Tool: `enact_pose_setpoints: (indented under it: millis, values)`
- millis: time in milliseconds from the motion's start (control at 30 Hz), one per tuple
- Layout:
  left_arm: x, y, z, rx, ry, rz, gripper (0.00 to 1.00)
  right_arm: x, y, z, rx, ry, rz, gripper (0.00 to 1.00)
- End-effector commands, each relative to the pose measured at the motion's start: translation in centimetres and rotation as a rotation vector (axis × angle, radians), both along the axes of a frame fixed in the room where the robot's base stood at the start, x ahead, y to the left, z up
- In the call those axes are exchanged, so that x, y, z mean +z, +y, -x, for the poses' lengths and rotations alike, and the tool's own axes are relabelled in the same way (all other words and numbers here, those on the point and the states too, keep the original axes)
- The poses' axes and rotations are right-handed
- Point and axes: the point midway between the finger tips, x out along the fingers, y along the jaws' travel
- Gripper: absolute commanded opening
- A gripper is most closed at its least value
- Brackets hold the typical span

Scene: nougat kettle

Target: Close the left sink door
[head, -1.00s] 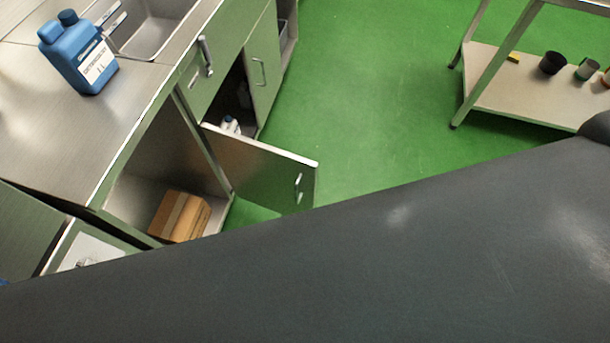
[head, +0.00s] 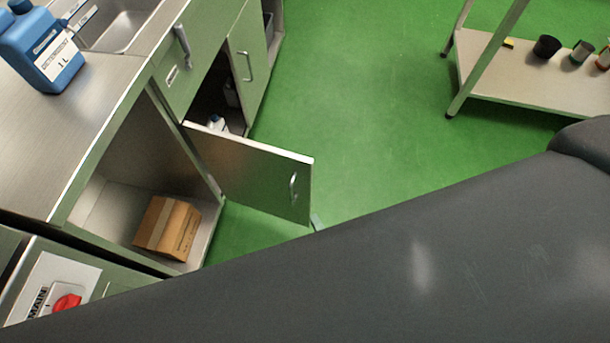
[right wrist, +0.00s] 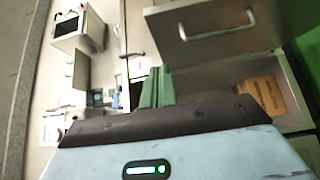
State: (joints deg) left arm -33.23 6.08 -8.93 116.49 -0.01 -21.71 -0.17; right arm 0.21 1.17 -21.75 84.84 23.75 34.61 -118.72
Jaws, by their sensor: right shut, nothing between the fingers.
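The left sink door (head: 250,172) stands wide open, swung out from the steel cabinet over the green floor. Its bar handle (head: 293,187) is near its free edge. In the right wrist view, the door (right wrist: 220,45) and its handle fill the upper right. My right gripper (head: 317,222) shows only as a small tip by the door's lower free corner; whether it touches is unclear. Its fingers (right wrist: 157,88) look shut and empty in the wrist view, with the door to their right. My arm hides the rest of it. My left gripper is not in view.
A cardboard box (head: 167,228) sits inside the open cabinet, behind the door's hinge side. Another cabinet door (head: 250,65) is farther back. A blue detergent bottle (head: 42,50) stands on the counter. A shelf table (head: 535,85) is at the right. Green floor between is clear.

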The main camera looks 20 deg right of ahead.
Motion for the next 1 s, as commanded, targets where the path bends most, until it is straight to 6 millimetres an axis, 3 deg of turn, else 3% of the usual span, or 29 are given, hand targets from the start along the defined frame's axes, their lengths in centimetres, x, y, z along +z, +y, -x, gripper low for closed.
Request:
enact_pose_setpoints:
  millis: [167, 633, 1000]
  values:
    - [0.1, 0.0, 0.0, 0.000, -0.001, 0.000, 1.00, 0.1, 0.2, -1.7, 0.001, -0.003, 0.000, 0.00]
    - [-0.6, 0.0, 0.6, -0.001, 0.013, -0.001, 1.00, 0.0, 1.2, -10.1, 0.002, -0.001, 0.000, 0.00]
    - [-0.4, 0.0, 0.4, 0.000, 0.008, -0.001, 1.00, 0.0, -1.2, -12.9, 0.002, 0.001, -0.001, 0.00]
